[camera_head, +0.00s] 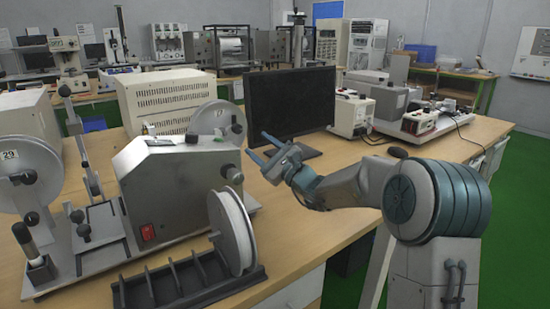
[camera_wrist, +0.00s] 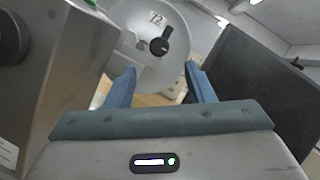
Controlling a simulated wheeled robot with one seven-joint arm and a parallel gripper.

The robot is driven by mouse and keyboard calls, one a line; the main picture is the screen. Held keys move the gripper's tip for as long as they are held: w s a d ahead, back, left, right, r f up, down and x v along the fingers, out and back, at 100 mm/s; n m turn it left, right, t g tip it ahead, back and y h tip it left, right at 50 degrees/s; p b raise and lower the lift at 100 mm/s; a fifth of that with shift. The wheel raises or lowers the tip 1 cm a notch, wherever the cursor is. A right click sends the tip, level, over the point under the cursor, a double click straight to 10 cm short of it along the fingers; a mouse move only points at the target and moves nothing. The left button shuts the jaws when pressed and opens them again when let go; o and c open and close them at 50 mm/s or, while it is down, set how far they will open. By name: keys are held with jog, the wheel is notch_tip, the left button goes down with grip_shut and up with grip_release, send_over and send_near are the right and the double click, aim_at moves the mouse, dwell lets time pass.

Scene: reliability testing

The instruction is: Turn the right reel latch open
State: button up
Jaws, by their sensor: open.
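My gripper (camera_head: 257,145) is open and empty, with blue fingers pointing toward the reel. In the wrist view my gripper (camera_wrist: 160,72) appears apart from the latch.
The grey metal machine (camera_head: 180,185) stands left of my gripper, and a black monitor (camera_head: 290,100) stands behind it on the right. A left reel (camera_head: 30,165) and a rack holding a white reel (camera_head: 232,232) are also on the wooden bench (camera_head: 330,180).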

jog(key=v, duration=0.5)
jog(key=shift+s+d+f, duration=0.15)
jog(key=shift+s+d, duration=0.1)
